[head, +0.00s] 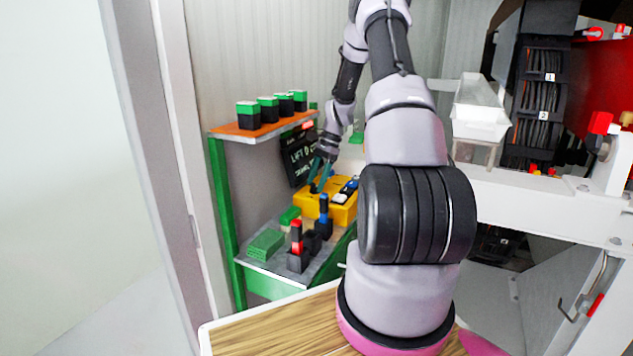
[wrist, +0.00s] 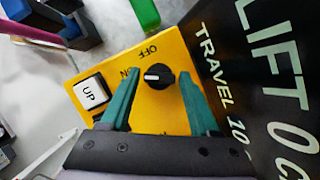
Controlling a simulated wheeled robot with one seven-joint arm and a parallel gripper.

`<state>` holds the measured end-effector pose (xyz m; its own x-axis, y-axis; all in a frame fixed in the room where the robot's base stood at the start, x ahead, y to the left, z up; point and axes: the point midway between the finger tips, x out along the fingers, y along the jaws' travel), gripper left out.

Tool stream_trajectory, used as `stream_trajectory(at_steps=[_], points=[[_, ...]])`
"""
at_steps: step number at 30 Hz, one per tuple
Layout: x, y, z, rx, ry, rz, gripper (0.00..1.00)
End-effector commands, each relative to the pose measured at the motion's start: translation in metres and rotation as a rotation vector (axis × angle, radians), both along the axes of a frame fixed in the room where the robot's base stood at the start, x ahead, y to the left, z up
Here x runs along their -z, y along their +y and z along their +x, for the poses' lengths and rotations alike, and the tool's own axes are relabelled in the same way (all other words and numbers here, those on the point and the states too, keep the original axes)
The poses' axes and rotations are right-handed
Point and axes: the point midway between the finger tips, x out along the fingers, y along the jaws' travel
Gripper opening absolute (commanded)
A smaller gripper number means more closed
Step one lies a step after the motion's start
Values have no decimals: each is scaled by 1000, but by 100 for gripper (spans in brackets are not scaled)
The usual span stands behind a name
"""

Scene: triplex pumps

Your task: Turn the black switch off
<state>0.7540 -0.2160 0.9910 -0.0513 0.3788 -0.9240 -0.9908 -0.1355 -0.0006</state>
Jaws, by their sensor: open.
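The black switch (wrist: 159,76) is a round knob with a white pointer line on a yellow control box (wrist: 172,120). OFF and ON are printed near it on the box face. In the wrist view my gripper (wrist: 150,82) is open, with one teal finger on each side of the knob. I cannot tell whether either finger touches it. In the head view my gripper (head: 320,176) is over the yellow box (head: 312,205), and the knob cannot be made out there.
A white UP button (wrist: 90,93) sits on the box left of my fingers. A black sign (wrist: 270,60) reading LIFT and TRAVEL stands close on the right. In the head view, a red-topped black device (head: 297,245) and a green block (head: 265,244) stand on the bench nearer me.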

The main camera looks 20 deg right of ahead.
Motion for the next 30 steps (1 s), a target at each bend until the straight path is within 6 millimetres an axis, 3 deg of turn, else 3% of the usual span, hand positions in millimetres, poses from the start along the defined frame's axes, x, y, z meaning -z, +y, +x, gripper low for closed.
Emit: stream_trajectory(at_steps=[6, 7, 9, 12, 22, 30], points=[[1, 0, 0, 0, 0, 0, 62], [1, 0, 0, 0, 0, 0, 59], [0, 0, 0, 0, 0, 0, 32], [0, 0, 0, 0, 0, 0, 0], [0, 0, -1, 46, 1, 0, 0], [0, 0, -2, 217, 0, -1, 0]])
